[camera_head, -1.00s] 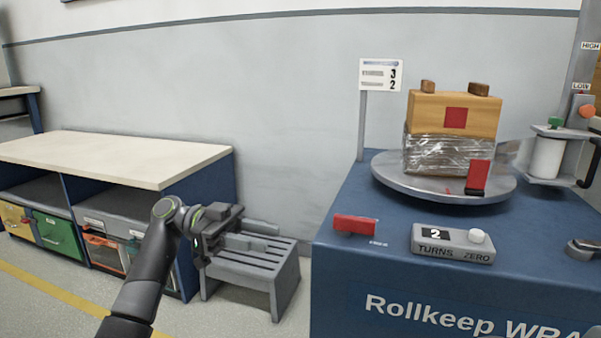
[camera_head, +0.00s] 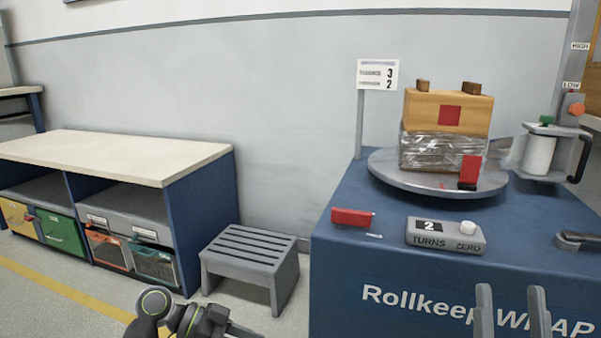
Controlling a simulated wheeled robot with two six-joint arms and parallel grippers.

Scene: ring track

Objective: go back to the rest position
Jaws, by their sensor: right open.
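My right gripper (camera_head: 510,291) shows at the bottom right as two upright grey fingers, apart and empty, in front of the blue wrapping machine (camera_head: 400,285). My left gripper (camera_head: 212,326) is low at the bottom edge, below the grey step stool (camera_head: 250,248). The frame cuts it off, so its jaws cannot be judged.
The machine's round turntable (camera_head: 400,182) bears a wrapped load with a wooden box (camera_head: 425,112) on top. A turns counter (camera_head: 445,234) reads 2, beside a red block (camera_head: 352,217). A workbench (camera_head: 110,155) with bins stands left. Floor shows between stool and machine.

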